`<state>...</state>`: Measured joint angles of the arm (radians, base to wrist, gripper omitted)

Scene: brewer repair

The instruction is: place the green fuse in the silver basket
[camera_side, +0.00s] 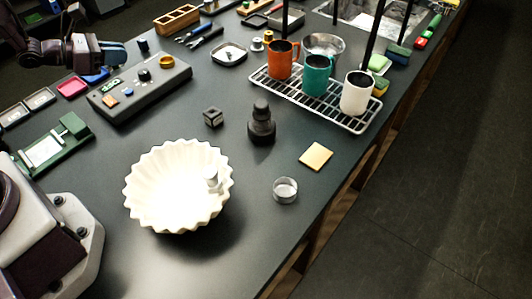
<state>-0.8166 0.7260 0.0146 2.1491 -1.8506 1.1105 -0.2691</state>
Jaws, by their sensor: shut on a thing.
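My gripper (95,50) is at the upper left, dark and partly cut up by shadow, above the small trays. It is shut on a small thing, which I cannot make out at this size. I cannot pick out the green fuse for certain. A silver metal bowl-like vessel (323,44) stands behind the mugs at the top. A small silvery, clear-walled round cup (285,190) stands at the front right of the table. I cannot tell which of the two is the silver basket. Both are far to the right of my gripper.
A white fluted bowl (150,190) stands in front. A wire rack (342,119) holds orange, teal and white mugs. A dark tamper (261,125), a small cube (213,117) and a tan square (316,156) lie mid-table.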

